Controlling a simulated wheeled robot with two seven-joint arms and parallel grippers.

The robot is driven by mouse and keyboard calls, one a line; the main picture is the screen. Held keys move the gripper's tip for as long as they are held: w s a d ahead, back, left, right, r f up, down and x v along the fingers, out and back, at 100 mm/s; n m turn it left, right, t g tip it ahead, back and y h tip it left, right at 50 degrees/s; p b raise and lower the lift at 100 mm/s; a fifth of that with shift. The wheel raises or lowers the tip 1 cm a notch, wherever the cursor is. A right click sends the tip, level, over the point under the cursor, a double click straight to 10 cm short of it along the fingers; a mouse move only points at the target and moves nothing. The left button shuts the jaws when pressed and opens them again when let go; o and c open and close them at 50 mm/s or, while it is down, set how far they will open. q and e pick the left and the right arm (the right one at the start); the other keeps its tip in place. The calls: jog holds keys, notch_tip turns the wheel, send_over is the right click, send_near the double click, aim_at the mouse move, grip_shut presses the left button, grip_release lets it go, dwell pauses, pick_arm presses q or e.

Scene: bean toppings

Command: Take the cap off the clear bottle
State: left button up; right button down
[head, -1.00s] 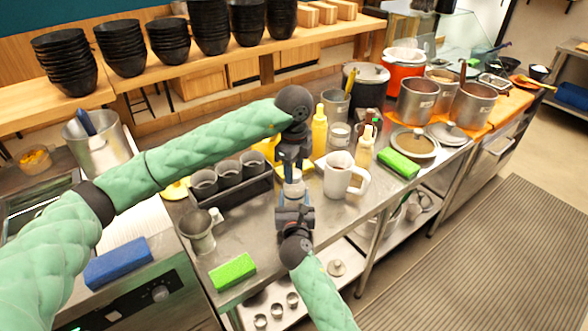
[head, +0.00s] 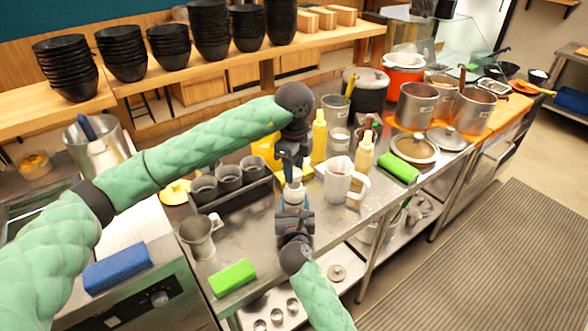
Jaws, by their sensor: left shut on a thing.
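The clear bottle (head: 294,194) is a small pale shape between my two grippers at the counter's front edge, mostly hidden by them. My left gripper (head: 292,172) points down from above and is shut at the bottle's top, where the cap is hidden by the fingers. My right gripper (head: 294,209) comes up from below and in front, at the bottle's lower body. Its fingers are too small and covered to show whether they are closed on it.
A white mug (head: 338,181) stands close to the right of the grippers. A dark holder with grey cups (head: 229,179) is to the left. A metal pitcher (head: 197,237) and green sponge (head: 232,278) are front left. Yellow squeeze bottles (head: 319,137) stand behind.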

pick_arm(q)
jog(key=shift+r, duration=2)
pick_arm(e)
jog(key=shift+c, duration=2.2)
grip_release()
